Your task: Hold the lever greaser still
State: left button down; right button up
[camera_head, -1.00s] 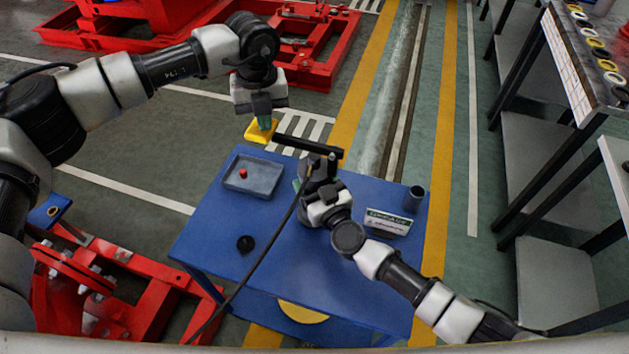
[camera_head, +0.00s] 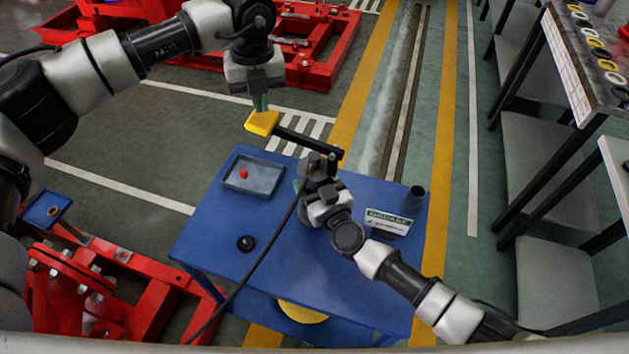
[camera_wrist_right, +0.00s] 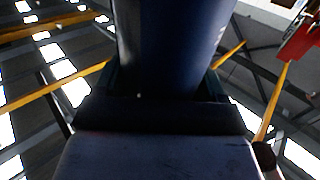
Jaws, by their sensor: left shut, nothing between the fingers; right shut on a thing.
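The lever greaser has a dark bar lever (camera_head: 308,141) with a yellow end (camera_head: 262,123), reaching out to the left above the blue table's back edge. My right gripper (camera_head: 312,178) is shut on the greaser; its dark blue barrel (camera_wrist_right: 172,45) fills the middle of the right wrist view, between the fingers. In the head view my own gripper and wrist hide most of the barrel. My left gripper (camera_head: 260,103) is shut and empty, pointing down just above the yellow end. I cannot tell whether its fingertips touch it.
The blue table (camera_head: 215,225) holds a grey tray (camera_head: 268,188) with a red piece (camera_head: 243,174), a black round part (camera_head: 245,243), a sign (camera_head: 388,222) and a dark cup (camera_head: 414,198). A dark hose crosses the table. Red frames stand at left.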

pick_arm(q)
jog(key=shift+r, duration=2.25)
pick_arm(e)
jog(key=o, duration=1.7)
jog(key=v, duration=1.2)
pick_arm(q)
jog(key=shift+f, duration=0.1)
